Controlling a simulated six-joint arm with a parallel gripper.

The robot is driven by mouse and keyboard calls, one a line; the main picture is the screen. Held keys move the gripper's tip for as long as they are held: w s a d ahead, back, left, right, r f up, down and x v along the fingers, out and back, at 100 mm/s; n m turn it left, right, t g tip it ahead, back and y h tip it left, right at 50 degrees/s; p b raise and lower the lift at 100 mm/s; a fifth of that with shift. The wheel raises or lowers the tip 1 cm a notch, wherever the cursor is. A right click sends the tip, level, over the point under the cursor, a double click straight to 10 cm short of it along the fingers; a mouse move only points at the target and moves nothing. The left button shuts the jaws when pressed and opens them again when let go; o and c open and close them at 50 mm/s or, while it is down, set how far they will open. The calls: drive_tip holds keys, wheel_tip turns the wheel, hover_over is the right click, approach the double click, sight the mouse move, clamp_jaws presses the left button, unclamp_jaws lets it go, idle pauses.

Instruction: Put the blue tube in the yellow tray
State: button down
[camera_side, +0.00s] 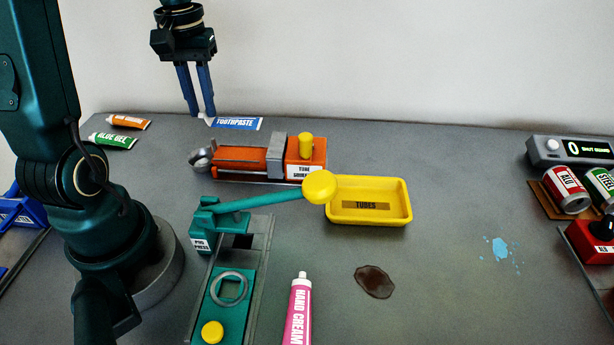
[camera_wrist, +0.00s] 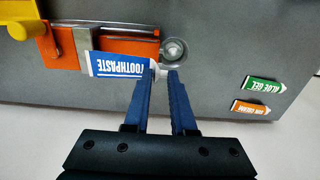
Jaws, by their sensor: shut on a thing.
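The blue tube (camera_side: 237,124), a blue and white toothpaste tube, is in my gripper (camera_side: 201,113), which is shut on its cap end. The tube sticks out to the right in the side view. In the wrist view the tube (camera_wrist: 118,66) points left from my fingertips (camera_wrist: 162,72) and covers part of an orange device, so it looks raised off the table. The yellow tray (camera_side: 345,216), labelled TUBES, stands right of centre in the side view, apart from the tube, and looks empty. A yellow corner of it (camera_wrist: 18,22) shows in the wrist view.
An orange tube wringer (camera_side: 240,161) and a green press (camera_side: 206,222), its lever's yellow knob by the tray, stand nearby. Orange (camera_side: 128,121) and green (camera_side: 112,141) tubes lie left; a hand cream tube (camera_side: 299,312) lies in front. A brown spill (camera_side: 374,282) marks the table.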

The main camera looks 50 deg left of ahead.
wheel_tip(320, 180, up, 2)
drive_tip(key=shift+r, duration=0.1)
drive_tip(key=w+d+r+m, duration=0.1)
drive_tip(key=w+d, duration=0.2)
drive_tip(key=d, duration=0.2)
drive_tip(key=w+d+r+m, duration=0.1)
drive_tip(key=w+d+m, duration=0.1)
drive_tip(key=d, duration=0.3)
drive_tip(key=w+d+r+m, duration=0.1)
drive_tip(key=w+d, duration=0.3)
drive_tip(key=d, duration=0.1)
drive_tip(key=shift+w+m, duration=0.2)
drive_tip(key=shift+m, duration=0.1)
drive_tip(key=w+d+f, duration=0.2)
drive_tip(key=w+d, duration=0.1)
hover_over(341, 197)
wheel_tip(341, 197, down, 4)
wheel_tip(341, 197, down, 9)
drive_tip(key=shift+w+f, duration=0.1)
drive_tip(key=shift+f, duration=0.05)
drive_tip(key=shift+f, duration=0.1)
